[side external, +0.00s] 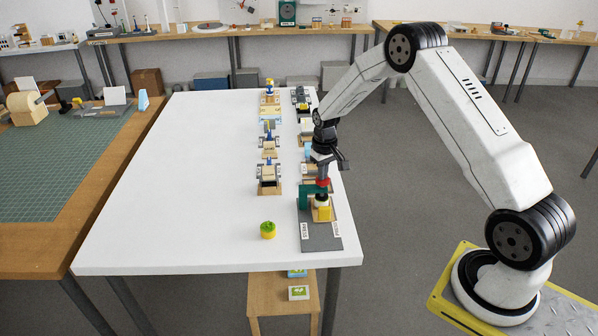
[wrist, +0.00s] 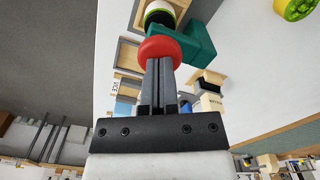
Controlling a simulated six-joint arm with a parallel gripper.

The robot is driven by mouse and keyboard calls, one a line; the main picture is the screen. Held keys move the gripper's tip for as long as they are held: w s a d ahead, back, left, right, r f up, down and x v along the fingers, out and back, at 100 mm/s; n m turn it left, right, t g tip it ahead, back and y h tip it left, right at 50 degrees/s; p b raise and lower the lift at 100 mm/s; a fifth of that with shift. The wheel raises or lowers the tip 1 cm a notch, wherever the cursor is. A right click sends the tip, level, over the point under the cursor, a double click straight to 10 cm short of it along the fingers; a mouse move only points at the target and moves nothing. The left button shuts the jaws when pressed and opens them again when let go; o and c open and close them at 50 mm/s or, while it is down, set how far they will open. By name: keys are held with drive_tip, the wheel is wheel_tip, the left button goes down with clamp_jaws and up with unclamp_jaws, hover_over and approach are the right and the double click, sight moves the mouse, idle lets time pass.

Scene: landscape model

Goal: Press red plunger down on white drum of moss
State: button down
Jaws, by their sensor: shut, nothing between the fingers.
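The red plunger (side external: 323,183) is a round knob on the teal press (side external: 305,197). In the wrist view, the plunger (wrist: 160,48) lies right at my fingertips. My gripper (wrist: 160,62) is shut and empty, pointing down over the plunger. It also shows in the side view (side external: 323,177). The fingertips meet the plunger's edge in the picture, but I cannot tell whether they touch it. In the wrist view, the white drum (wrist: 160,14) has a green band and is partly cut off.
A yellow-and-green drum (side external: 267,231) stands on the white table (side external: 180,180) left of the grey press board (side external: 322,238). Wooden stations with fixtures (side external: 269,172) stand in rows behind. The table's left half is clear. A wooden stool (side external: 283,282) stands at the front edge.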

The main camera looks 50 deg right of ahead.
idle(0.5)
drive_tip(key=shift+r, duration=3.45)
drive_tip(key=shift+s+a+r, duration=0.2)
drive_tip(key=shift+a, duration=0.3)
drive_tip(key=s+a+r+n+t, duration=0.1)
drive_tip(key=s+a+r, duration=0.1)
drive_tip(key=s+a, duration=0.6)
drive_tip(key=s+a+r+n+t, duration=0.1)
drive_tip(key=s+a+r+n, duration=0.1)
drive_tip(key=s+a, duration=0.7)
drive_tip(key=s, duration=0.3)
drive_tip(key=shift+a+t, duration=0.2)
drive_tip(key=shift+t, duration=0.1)
